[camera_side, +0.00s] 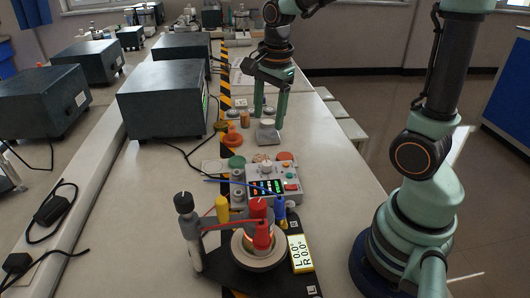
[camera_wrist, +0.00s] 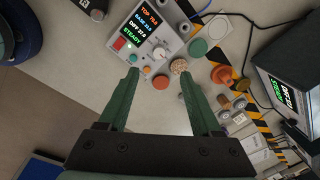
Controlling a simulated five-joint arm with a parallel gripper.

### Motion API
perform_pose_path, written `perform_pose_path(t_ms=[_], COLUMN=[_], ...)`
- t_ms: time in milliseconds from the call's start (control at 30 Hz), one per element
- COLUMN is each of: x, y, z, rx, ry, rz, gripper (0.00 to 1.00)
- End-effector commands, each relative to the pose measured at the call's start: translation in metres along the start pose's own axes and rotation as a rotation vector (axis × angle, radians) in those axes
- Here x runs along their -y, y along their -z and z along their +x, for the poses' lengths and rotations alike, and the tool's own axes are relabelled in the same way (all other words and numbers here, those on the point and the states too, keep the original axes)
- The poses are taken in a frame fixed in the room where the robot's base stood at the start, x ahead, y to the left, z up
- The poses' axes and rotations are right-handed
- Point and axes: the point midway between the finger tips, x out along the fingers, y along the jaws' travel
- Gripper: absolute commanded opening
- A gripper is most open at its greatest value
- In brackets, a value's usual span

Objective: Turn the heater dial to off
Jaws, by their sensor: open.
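A grey control box (camera_wrist: 150,38) has a lit display, a red switch (camera_wrist: 119,44) and a white dial (camera_wrist: 160,53) with a pointer; the marks around the dial are too small to read. A small orange knob (camera_wrist: 147,70) is beside the dial. The box also shows in the side view (camera_side: 251,174), in front of my gripper. My gripper (camera_side: 270,121) points down, open and empty, beyond the box. In the wrist view its fingertips (camera_wrist: 160,75) are wide apart, with the dial ahead between them and apart from them.
Near the box are a green disc (camera_wrist: 197,47), a speckled disc (camera_wrist: 180,65) and an orange disc (camera_wrist: 221,74). A black-based apparatus (camera_side: 225,264) with red, yellow and blue parts stands in front. Dark instrument cases (camera_side: 160,98) stand left. Cables cross the bench.

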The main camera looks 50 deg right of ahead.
Motion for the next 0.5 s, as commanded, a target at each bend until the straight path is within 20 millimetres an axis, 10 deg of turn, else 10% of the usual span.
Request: perform_pose_path(t_ms=[200, 500], x=[0.012, 0.014], y=[0.013, 0.016], z=[0.026, 0.044], rx=[-0.013, -0.024], ry=[-0.092, -0.117], rz=[0.388, 0.518], gripper=[0.66, 0.66])
